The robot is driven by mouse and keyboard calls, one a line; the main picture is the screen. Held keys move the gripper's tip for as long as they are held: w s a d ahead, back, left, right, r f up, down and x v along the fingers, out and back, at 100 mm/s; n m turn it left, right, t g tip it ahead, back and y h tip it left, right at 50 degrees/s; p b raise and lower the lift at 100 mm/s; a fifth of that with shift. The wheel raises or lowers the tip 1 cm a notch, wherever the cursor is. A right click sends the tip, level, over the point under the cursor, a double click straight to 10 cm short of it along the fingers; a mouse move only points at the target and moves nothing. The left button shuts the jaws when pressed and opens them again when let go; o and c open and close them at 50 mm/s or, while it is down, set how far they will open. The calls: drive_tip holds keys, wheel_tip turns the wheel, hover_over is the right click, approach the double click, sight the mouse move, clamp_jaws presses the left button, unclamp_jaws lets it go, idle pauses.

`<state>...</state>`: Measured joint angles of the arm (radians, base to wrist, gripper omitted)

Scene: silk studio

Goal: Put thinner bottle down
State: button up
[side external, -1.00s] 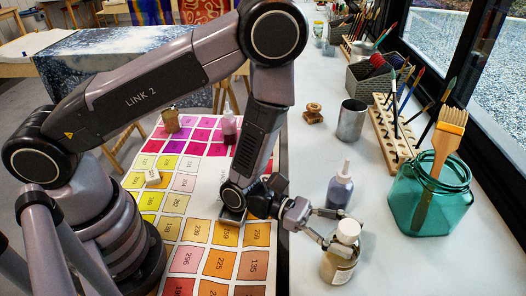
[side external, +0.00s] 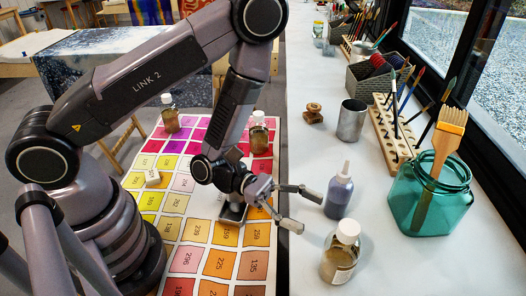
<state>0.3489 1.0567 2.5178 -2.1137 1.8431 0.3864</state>
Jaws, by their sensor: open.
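The thinner bottle (side external: 339,265), likely the clear bottle with a white cap and pale label, stands upright on the white counter (side external: 310,150) near the front. My gripper (side external: 309,209) is open and empty, to the upper left of this bottle and apart from it. Its fingers point right over the counter's left edge. One fingertip is close to the purple dropper bottle (side external: 339,197) in the picture; I cannot tell whether they touch.
A teal glass jar (side external: 405,200) with a brush stands right. A metal cup (side external: 351,122) and wooden brush rack (side external: 395,140) are behind. The numbered colour chart (side external: 195,232) lies left, with capped bottles (side external: 170,120) (side external: 259,138) on it. Counter between bottle and jar is clear.

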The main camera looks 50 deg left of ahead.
drive_tip(key=s+a+r+m+g+y, duration=0.45)
drive_tip(key=s+r+m+g, duration=0.65)
drive_tip(key=r+m, duration=0.4)
drive_tip(key=a+r+m+t+y, duration=0.2)
drive_tip(key=a+t+y, duration=0.4)
drive_tip(key=a, duration=0.5)
drive_tip(key=a+r+m+t+y, duration=0.3)
drive_tip(key=a+t+y, duration=0.3)
drive_tip(key=a, duration=0.5)
drive_tip(key=shift+s+a+r+m+y, duration=0.2)
drive_tip(key=shift+s+m+y, duration=0.1)
drive_tip(key=shift+s+y, duration=0.25)
drive_tip(key=shift+w, duration=0.1)
